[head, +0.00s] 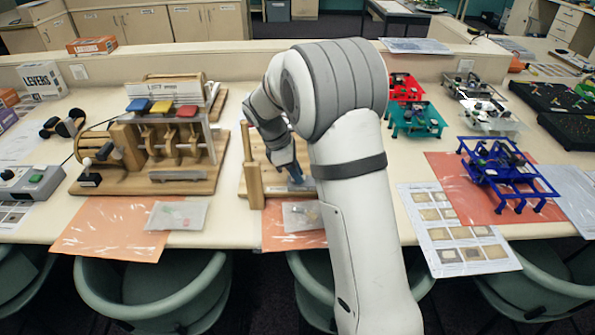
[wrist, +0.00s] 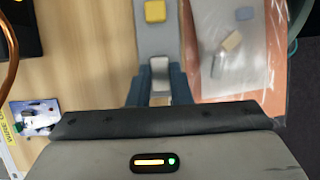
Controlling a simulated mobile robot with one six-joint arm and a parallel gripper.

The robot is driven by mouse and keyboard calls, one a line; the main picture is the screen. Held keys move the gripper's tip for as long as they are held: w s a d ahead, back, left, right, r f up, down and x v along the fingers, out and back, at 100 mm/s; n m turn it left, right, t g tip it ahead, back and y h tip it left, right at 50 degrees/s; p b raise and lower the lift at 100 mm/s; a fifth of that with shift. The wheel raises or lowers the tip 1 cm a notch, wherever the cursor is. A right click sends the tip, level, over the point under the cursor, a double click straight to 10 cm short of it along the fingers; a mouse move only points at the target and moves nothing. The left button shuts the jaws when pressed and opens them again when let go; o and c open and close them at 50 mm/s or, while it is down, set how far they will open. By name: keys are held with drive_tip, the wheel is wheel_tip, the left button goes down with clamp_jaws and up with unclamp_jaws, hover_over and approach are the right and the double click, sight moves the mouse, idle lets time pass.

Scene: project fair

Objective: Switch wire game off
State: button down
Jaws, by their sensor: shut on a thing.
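The wire game (head: 252,185) is a wooden board with an upright post, partly hidden behind my arm in the head view. In the wrist view its pale wooden base (wrist: 85,60) fills the left, with a copper wire and a partly visible "WIRE" label (wrist: 10,142). A grey strip on it carries a yellow button (wrist: 155,11) and a light grey switch (wrist: 160,72). My gripper (wrist: 157,88) is shut on the switch, one dark blue finger on each side. In the head view my gripper (head: 294,176) is low over the board. The switch's setting cannot be told.
A clear bag with small pieces lies on an orange sheet (wrist: 274,70) beside the board. A wooden lever machine (head: 150,180) stands to the left. Blue (head: 508,178) and green (head: 413,120) models stand to the right. Chairs line the front edge.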

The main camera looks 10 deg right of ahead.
drive_tip(key=shift+s+d+r+y+p, duration=0.15)
drive_tip(key=shift+d+y+p, duration=0.15)
drive_tip(key=shift+y+p, duration=0.4)
drive_tip(key=y, duration=0.2)
drive_tip(key=shift+d+f+t+y, duration=0.2)
drive_tip(key=shift+d+t+y, duration=0.1)
drive_tip(key=shift+y+b, duration=0.3)
drive_tip(key=shift+y, duration=0.1)
drive_tip(key=c, duration=1.3)
unclamp_jaws()
drive_tip(key=shift+r, duration=0.1)
